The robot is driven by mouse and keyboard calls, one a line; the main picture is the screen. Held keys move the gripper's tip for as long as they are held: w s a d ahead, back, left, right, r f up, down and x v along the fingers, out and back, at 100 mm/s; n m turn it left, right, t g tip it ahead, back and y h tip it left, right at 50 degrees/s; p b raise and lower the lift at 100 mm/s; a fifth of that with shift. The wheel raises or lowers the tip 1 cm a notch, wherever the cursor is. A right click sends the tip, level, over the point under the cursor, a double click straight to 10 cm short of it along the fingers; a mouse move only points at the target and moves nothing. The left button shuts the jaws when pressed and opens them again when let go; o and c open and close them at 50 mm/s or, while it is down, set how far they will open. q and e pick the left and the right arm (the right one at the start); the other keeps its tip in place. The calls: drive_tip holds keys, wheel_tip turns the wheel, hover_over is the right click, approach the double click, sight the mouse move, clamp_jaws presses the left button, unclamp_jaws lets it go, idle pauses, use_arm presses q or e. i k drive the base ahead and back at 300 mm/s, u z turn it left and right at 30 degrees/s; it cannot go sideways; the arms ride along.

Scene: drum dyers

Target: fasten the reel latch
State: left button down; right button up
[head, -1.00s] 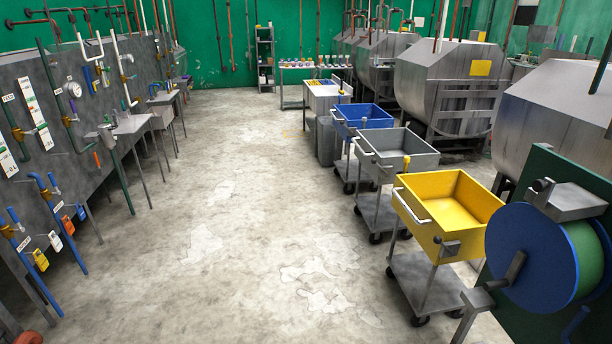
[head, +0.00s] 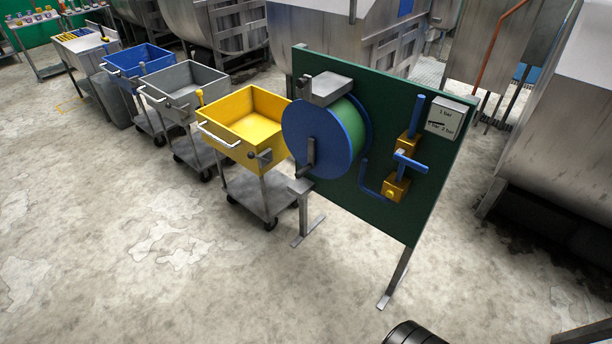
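The hose reel (head: 318,138) has a blue side disc and a green drum, and is mounted on a dark green upright panel (head: 385,205) in the head view. A grey metal block (head: 327,88) sits at the top of the reel; I cannot tell whether it is the latch or how it stands. Neither of my grippers is in view.
A yellow cart (head: 232,144), a grey cart (head: 180,115) and a blue cart (head: 139,94) stand in a row left of the panel. Blue-handled valves (head: 408,160) are on the panel. Steel vats stand behind. A black round object (head: 414,334) is at the bottom edge.

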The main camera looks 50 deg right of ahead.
sight(305, 83)
drive_tip(key=z, duration=1.4)
